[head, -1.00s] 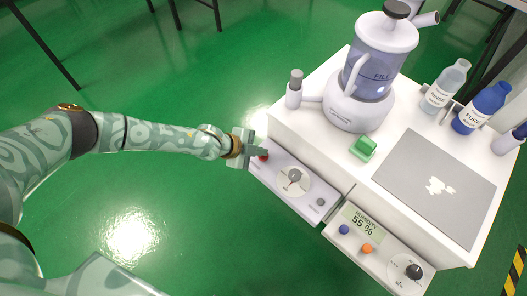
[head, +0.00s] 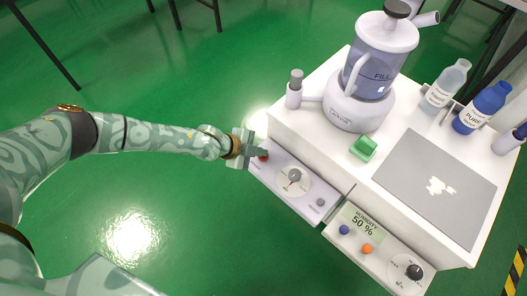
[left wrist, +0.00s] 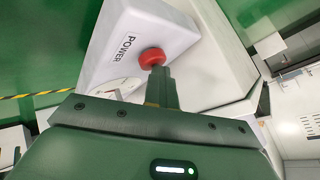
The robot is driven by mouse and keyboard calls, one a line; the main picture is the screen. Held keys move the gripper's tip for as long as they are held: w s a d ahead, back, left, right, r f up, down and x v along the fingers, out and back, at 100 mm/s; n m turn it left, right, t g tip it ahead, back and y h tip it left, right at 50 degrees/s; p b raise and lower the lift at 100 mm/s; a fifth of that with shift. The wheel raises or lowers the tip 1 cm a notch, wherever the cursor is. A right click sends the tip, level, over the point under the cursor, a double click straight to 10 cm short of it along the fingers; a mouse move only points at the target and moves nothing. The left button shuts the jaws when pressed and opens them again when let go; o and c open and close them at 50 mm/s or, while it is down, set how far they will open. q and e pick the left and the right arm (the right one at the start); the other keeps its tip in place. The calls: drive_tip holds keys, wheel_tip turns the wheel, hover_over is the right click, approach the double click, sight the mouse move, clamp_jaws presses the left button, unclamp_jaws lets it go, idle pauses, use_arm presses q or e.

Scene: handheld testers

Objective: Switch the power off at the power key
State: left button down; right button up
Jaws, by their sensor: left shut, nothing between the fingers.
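The power key is a round red button (left wrist: 152,57) beside the word POWER on a white panel (left wrist: 125,40) in the left wrist view. In the head view the red button (head: 263,155) sits at the left end of the front panel with a grey dial (head: 295,175). My left gripper (head: 262,152) is shut and empty, its fingertips at the red button. In the left wrist view its fingers (left wrist: 159,74) overlap the button's lower edge; they look to be touching it, but pressing depth cannot be told. My right gripper is not in view.
A second panel has a display (head: 363,222) reading HUMIDITY 50 %, a blue button (head: 344,229), an orange button (head: 367,248) and a black knob (head: 414,271). A humidifier (head: 380,60), bottles (head: 482,108), a green block (head: 363,148) and a grey plate (head: 435,185) stand on the white table (head: 315,125).

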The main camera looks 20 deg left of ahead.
use_arm(q)
drive_tip(key=shift+s+a+f, duration=0.15)
drive_tip(key=shift+s+f, duration=0.1)
drive_tip(key=shift+f, duration=0.4)
drive_tip(key=shift+r, duration=0.55)
drive_tip(key=r+p, duration=0.1)
drive_tip(key=r, duration=0.2)
drive_tip(key=r+p, duration=0.2)
drive_tip(key=shift+w+r, duration=0.2)
drive_tip(key=shift+r, duration=0.2)
drive_tip(key=shift+f, duration=0.1)
